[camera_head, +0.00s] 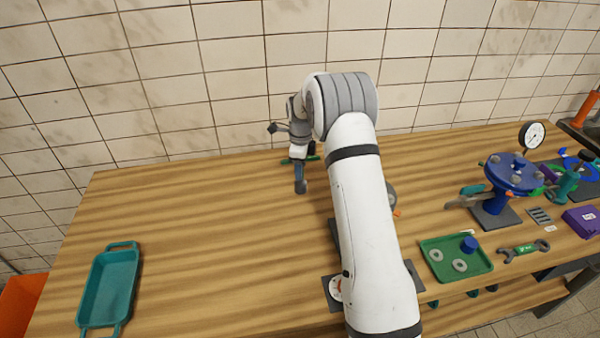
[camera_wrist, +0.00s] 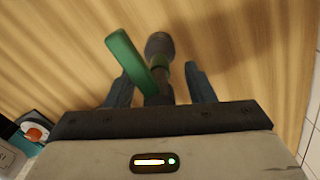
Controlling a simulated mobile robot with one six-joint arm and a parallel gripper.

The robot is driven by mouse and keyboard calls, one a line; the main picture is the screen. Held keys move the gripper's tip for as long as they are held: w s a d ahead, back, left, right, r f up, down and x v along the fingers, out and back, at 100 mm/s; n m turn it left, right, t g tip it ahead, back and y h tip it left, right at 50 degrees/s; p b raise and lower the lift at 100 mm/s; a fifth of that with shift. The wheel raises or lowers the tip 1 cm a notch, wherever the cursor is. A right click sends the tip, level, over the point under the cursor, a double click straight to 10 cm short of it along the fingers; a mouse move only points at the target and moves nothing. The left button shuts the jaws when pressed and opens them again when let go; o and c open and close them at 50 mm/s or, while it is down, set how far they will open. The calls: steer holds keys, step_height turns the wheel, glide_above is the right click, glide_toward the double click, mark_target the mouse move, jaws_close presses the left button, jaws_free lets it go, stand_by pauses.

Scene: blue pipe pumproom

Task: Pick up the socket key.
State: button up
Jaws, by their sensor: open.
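The socket key lies on the wooden bench; in the wrist view its grey socket end and dark shaft (camera_wrist: 161,48) run between my fingers, with a green bar slanting off to the left. My gripper (camera_wrist: 161,86) is open, with one finger on each side of the shaft and a gap to it. The near end of the key is hidden by the gripper body. In the head view my gripper (camera_head: 300,168) is low over the back middle of the bench, and only green bits of the key show beside it.
A teal tray (camera_head: 110,287) stands at the left. At the right are a green tray (camera_head: 455,275) with rings and a blue cap, a spanner (camera_head: 524,250), a blue flanged fitting (camera_head: 513,172) and a gauge (camera_head: 532,134). The tiled wall (camera_head: 230,80) closes the back. The left bench is mostly clear.

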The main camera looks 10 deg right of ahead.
steer(key=shift+f, duration=0.1)
steer(key=shift+c, duration=0.2)
jaws_close()
